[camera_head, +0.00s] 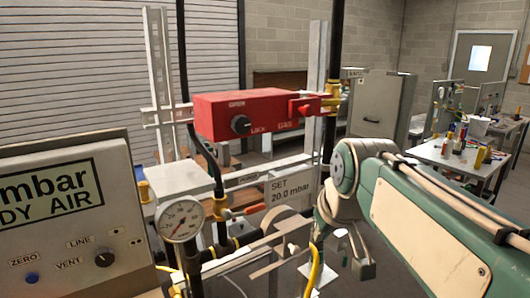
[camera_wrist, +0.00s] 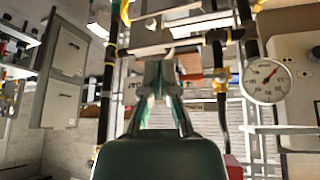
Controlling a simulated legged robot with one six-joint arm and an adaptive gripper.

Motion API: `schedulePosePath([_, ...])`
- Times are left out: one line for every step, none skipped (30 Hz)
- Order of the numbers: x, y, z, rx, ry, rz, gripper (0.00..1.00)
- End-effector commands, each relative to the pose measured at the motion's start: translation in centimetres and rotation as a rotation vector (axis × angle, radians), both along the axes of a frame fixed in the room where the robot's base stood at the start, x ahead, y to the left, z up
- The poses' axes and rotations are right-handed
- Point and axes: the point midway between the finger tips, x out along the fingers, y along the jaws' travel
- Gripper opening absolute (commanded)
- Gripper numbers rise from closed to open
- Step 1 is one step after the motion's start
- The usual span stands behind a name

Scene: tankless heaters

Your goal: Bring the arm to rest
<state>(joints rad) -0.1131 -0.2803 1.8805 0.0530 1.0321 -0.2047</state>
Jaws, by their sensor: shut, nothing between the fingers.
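My arm (camera_head: 425,215) is green and cream and reaches in from the lower right of the head view. Its wrist end bends down beside the pipe stand. My gripper shows in the wrist view (camera_wrist: 160,88), where its two green and grey fingers come together with nothing held between them. In the head view the gripper is small and partly hidden behind the wrist, so its fingers are hard to make out there.
A red gas control box (camera_head: 247,113), a pressure gauge (camera_head: 181,219) and a "SET 20.0 mbar" plate (camera_head: 290,187) stand close left of the arm. A meter panel (camera_head: 65,215) is at lower left. A cluttered bench (camera_head: 440,155) and filing cabinet (camera_head: 378,105) stand behind.

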Motion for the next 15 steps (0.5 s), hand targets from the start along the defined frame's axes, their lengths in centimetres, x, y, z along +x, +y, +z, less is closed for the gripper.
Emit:
schedulePosePath([-2.1,-0.8,-1.0,0.004,0.002,-0.033,0.00])
schedulePosePath([-3.1,-1.2,-1.6,0.007,0.004,-0.053,0.00])
schedulePosePath([-4.5,-1.8,-2.5,0.010,0.004,-0.080,0.00])
schedulePosePath([-5.6,-2.2,-3.3,0.013,0.007,-0.099,0.00])
schedulePosePath([-6.6,-2.6,-4.0,0.015,0.009,-0.118,0.00])
schedulePosePath([-8.0,-3.1,-5.1,0.020,0.010,-0.144,0.00])
schedulePosePath([-9.0,-3.4,-5.9,0.023,0.011,-0.164,0.00])
schedulePosePath([-10.0,-3.7,-6.7,0.027,0.014,-0.182,0.00])
schedulePosePath([-11.2,-4.1,-7.8,0.030,0.016,-0.204,0.00])
schedulePosePath([-12.0,-4.3,-8.6,0.033,0.016,-0.222,0.00])
schedulePosePath([-12.8,-4.6,-9.3,0.035,0.017,-0.236,0.00])
schedulePosePath([-13.6,-4.8,-10.2,0.038,0.019,-0.252,0.00])
schedulePosePath([-14.2,-4.9,-10.8,0.040,0.020,-0.264,0.00])
schedulePosePath([-14.6,-5.0,-11.2,0.040,0.021,-0.271,0.00])
schedulePosePath([-15.0,-5.1,-11.7,0.042,0.022,-0.281,0.00])
